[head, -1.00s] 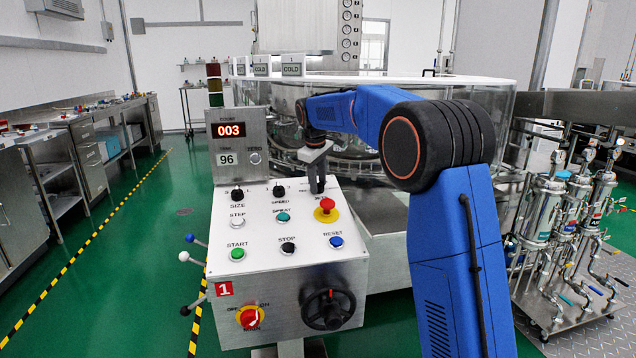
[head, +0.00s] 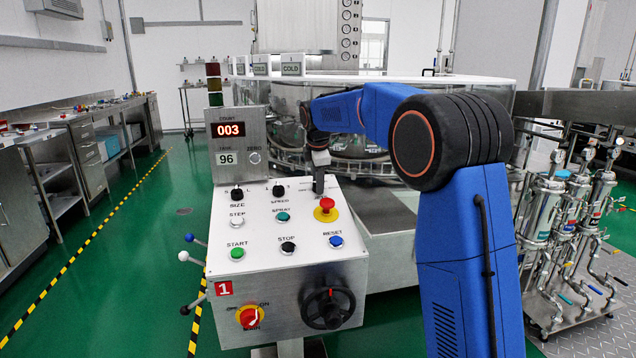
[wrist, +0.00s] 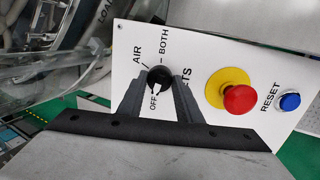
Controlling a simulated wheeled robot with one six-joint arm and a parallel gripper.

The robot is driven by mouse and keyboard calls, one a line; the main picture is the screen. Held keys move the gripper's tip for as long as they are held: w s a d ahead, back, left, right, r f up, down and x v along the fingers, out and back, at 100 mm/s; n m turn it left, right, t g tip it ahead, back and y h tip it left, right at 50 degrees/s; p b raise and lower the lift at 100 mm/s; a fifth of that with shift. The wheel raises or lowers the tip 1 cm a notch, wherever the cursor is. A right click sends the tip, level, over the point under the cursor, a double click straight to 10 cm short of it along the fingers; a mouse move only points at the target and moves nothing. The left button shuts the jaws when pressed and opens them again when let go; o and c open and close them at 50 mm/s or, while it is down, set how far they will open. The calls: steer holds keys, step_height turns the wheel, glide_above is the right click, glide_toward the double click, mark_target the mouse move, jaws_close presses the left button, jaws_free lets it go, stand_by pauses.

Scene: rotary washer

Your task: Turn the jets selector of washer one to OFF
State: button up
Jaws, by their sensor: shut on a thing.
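The jets selector is a small black knob (wrist: 159,76) on the white panel (wrist: 130,55), with AIR, BOTH and OFF lettered around it in the wrist view. A pale mark on the knob appears to lie on its side towards OFF. My gripper (wrist: 158,82) is shut on the knob, one grey finger on each side. In the head view my gripper (head: 319,188) reaches down onto the upper right of the control panel (head: 262,265), which bears a red 1 plate. There the gripper hides the knob.
A red emergency button (head: 326,205) on a yellow base sits close to my gripper, with the blue RESET button (head: 336,241) below it. Two more black selectors (head: 237,193) stand to the left. A black handwheel (head: 328,308) is on the panel's front.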

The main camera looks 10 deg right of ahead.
steer(key=shift+n, duration=0.6)
steer(key=o, duration=1)
steer(key=shift+o, duration=0.2)
steer(key=shift+r, duration=0.1)
steer(key=v, duration=1.7)
steer(key=shift+s, duration=0.2)
